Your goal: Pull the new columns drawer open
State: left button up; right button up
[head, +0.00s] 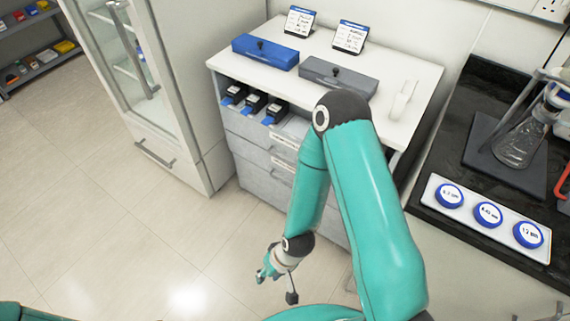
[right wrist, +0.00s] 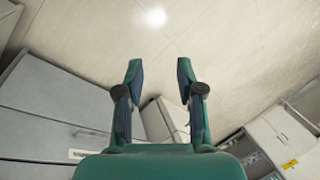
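The grey drawer unit (head: 260,185) stands under a white top in the head view. Two stacked drawers carry small labels, an upper label (head: 284,141) and a lower label (head: 281,164), too small to read. The drawer fronts look shut, and my right arm hides their right part. My right gripper (head: 277,284) hangs low in front of the unit, apart from it. In the right wrist view it (right wrist: 160,72) is open with nothing between its fingers, and grey drawer fronts (right wrist: 60,115) lie to the left. My left gripper is not in view.
A blue box (head: 266,52) and a grey box (head: 338,75) sit on the white top (head: 410,75). A glass-door cabinet (head: 155,120) stands left. A dark bench with a flask (head: 520,145) and a tray of round blue-rimmed items (head: 462,226) is right. The floor left is clear.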

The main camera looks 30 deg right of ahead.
jog(key=w+d+f+m+t+h+b, duration=0.2)
jog(key=w+d+f+m+t+b, duration=0.2)
jog(key=w+f+m+b, duration=0.45)
jog(key=m+t+h+b, duration=0.6)
jog(key=m+h+b, duration=0.85)
jog(key=b, duration=0.65)
send_near(286, 161)
jog(key=shift+m+y, duration=0.8)
jog(key=shift+y, duration=0.05)
jog(key=b+x, duration=0.1)
jog(key=x, duration=0.9)
jog(key=shift+s+d+r+b, duration=0.1)
jog(key=shift+d+r+b, duration=0.05)
jog(key=shift+d+b, duration=0.15)
grip_shut()
